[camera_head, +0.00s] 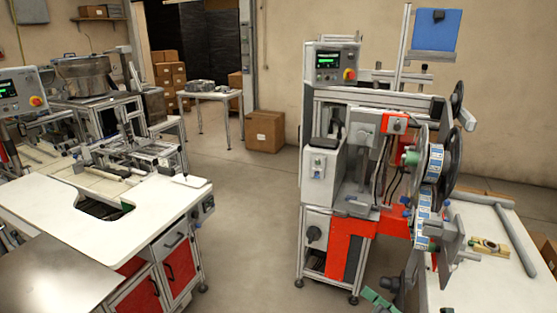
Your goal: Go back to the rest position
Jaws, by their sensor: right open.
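My right gripper (377,301) shows at the bottom edge, right of centre, in front of the labelling machine. Its green fingertips are apart, and I see nothing between them. My left gripper is not in view. The machine (343,165) has a grey frame with orange panels. Blue-and-white tape reels (433,162) hang on its right side, next to a large dark disc (455,140).
A white table (470,285) at the right carries a small yellowish part (490,246) and a grey bar (515,240). A white workbench (150,205) with red drawers stands at the left. A cardboard box (265,131) sits on the floor behind. The floor between bench and machine is clear.

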